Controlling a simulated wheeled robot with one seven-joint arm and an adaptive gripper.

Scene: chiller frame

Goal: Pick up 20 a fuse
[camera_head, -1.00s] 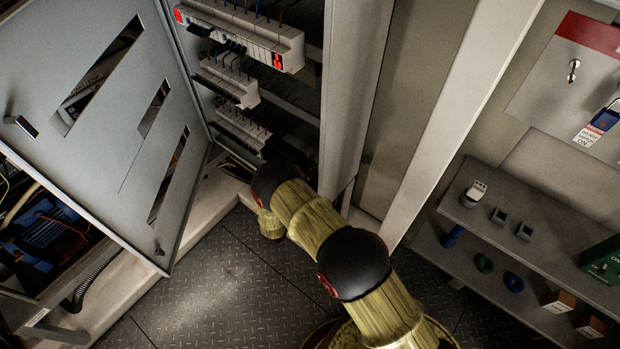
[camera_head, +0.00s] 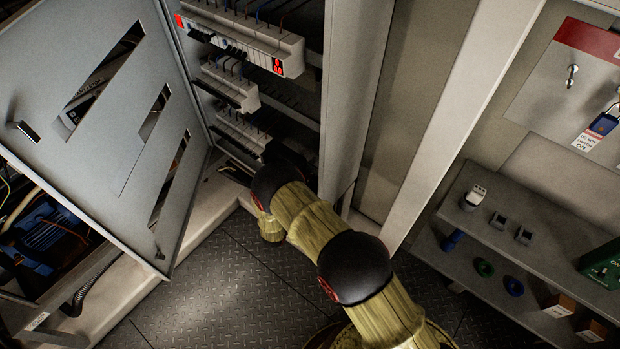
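No part can be read as a 20 A fuse; the labels are too small. Inside the open cabinet, an upper row of white breaker-like modules (camera_head: 245,42) has red lit displays. A middle row (camera_head: 230,84) and a lower row (camera_head: 240,133) sit below it, with dark wires above. My yellow-sleeved arm with dark joints reaches from the bottom right to the cabinet's lower opening. My gripper cannot be made out; the arm's far end is lost in dark shadow by the lower row, which is partly hidden.
The cabinet door (camera_head: 100,120) stands open at left. At right, a grey shelf (camera_head: 555,250) holds a white-topped device (camera_head: 475,196) and two small grey blocks (camera_head: 498,220). Rings and boxes sit on the lower level. A blue padlock (camera_head: 603,124) hangs above. The plate floor is clear.

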